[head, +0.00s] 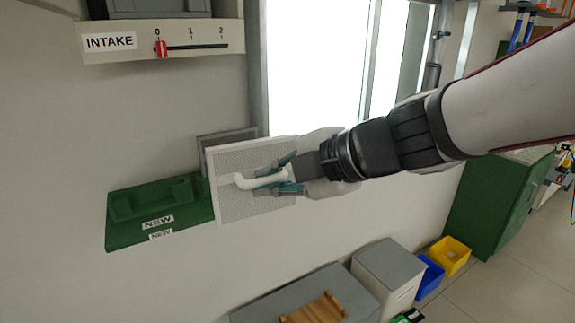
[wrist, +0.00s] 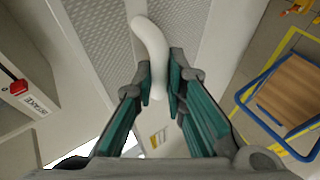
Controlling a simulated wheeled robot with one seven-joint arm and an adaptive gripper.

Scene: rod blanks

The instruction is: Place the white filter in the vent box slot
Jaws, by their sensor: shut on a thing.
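The white filter (head: 225,205) is a flat panel with a pale frame and grey perforated mesh. It hangs upright in the head view, in front of the wall and beside the green tray. My gripper (head: 270,183) is shut on its curved white handle (head: 243,181). In the wrist view, the handle (wrist: 151,50) stands between the teal finger pads of my gripper (wrist: 158,80), with the filter mesh (wrist: 95,35) behind it. A grey box (head: 160,8) above the INTAKE panel is cut off by the top edge. I cannot make out the vent box slot.
The INTAKE panel (head: 175,52) has a red slider (head: 161,48) at 0. The green tray (head: 122,228) labelled NEW is left of the filter. A dark grey framed panel (head: 213,138) is partly hidden behind it. Cabinets (head: 385,262) and bins (head: 450,257) stand below right.

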